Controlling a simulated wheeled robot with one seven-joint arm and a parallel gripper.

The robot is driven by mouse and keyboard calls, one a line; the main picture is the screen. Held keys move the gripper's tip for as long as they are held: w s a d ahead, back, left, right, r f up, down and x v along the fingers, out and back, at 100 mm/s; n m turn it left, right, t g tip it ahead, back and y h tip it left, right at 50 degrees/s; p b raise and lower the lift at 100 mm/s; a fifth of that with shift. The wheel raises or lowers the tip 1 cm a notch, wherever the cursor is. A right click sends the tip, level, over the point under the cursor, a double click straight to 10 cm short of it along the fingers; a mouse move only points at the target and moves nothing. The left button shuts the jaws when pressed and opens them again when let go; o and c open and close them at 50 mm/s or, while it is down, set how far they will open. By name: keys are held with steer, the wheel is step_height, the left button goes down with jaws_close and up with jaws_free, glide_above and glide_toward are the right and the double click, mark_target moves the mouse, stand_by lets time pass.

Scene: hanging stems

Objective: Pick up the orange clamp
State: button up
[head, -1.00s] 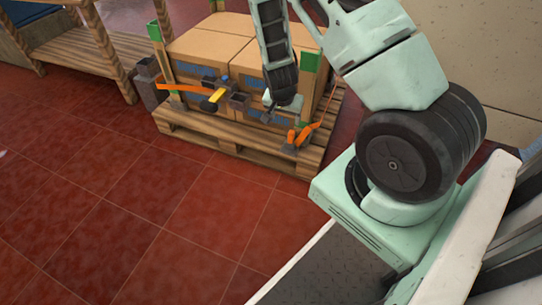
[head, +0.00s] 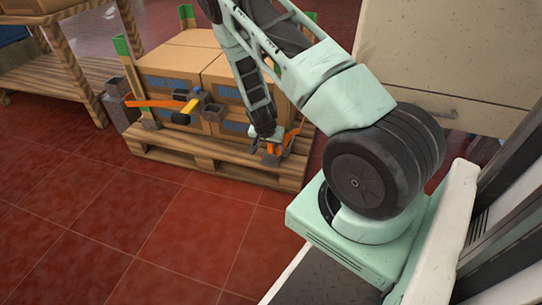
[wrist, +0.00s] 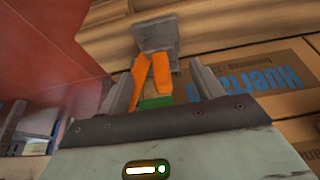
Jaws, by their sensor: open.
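The orange clamp (head: 271,150) is low at the front right corner of the boxes on the pallet, partly hidden by my gripper in the head view. In the wrist view the orange clamp (wrist: 162,72) shows as two orange arms, with a grey block (wrist: 157,37) at their far end and a green part at the near end. My gripper (wrist: 162,78) is open, with one finger on each side of the orange arms. Gaps show on both sides, wider on the right. In the head view my gripper (head: 265,139) points down at the clamp.
Cardboard boxes (head: 178,61) with green corner guards stand on a wooden pallet (head: 220,166). An orange strap (head: 150,103) and a yellow-and-black handled tool (head: 187,108) are on their front. A wooden rack (head: 75,68) stands at left. The red tiled floor in front is clear.

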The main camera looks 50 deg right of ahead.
mark_target(271, 149)
steer(key=shift+b+x, duration=2.15)
steer(key=shift+x, duration=0.5)
steer(key=shift+w+d+r, duration=0.15)
steer(key=shift+w, duration=0.05)
steer(key=c, duration=1.1)
